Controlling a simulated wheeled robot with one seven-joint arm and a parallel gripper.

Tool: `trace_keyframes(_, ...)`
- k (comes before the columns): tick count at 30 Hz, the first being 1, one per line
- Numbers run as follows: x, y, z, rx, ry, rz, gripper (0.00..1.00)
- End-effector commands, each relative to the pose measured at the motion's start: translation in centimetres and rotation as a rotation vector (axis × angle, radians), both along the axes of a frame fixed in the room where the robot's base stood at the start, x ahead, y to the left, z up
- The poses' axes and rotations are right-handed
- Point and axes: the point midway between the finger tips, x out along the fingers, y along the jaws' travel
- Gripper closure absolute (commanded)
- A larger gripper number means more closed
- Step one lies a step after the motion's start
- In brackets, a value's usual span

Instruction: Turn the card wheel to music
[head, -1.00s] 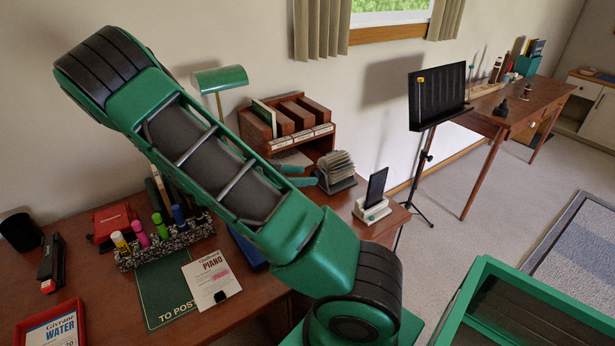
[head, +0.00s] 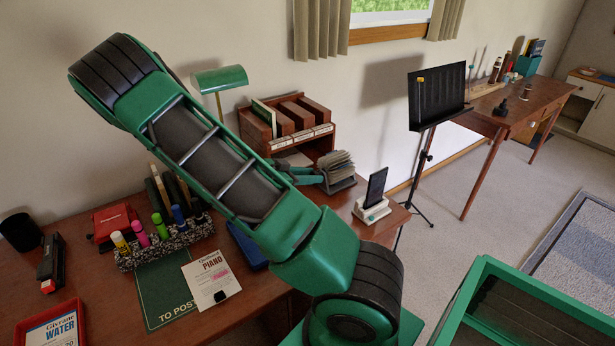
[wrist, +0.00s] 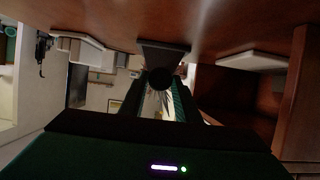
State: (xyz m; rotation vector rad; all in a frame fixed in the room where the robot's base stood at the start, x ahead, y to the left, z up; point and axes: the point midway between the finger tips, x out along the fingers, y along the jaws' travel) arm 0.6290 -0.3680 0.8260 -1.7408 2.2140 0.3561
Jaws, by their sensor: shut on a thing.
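The card wheel (head: 339,172), a grey stand with a fan of pale cards, stands on the desk below the wooden pigeonhole shelf. My gripper (head: 318,176) is at its left side in the head view, partly hidden by my arm. The writing on the cards is too small to read.
The shelf (head: 290,122) stands close behind the card wheel. A phone on a white stand (head: 374,192) is to its right, near the desk's edge. A pen holder (head: 165,245) and papers lie to the left. A music stand (head: 437,97) is on the floor beyond.

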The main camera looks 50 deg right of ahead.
Motion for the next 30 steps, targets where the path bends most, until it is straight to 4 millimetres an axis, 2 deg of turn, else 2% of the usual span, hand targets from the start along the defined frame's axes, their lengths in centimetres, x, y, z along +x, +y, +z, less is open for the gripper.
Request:
trace_keyframes(8, 0.37, -0.04, 0.01, 0.022, 0.091, 0.003, 0.93)
trace_keyframes(21, 0.87, -0.12, -0.08, 0.098, 0.415, 0.006, 0.93)
trace_keyframes(30, 1.03, -0.16, -0.17, 0.136, 0.578, 0.006, 0.93)
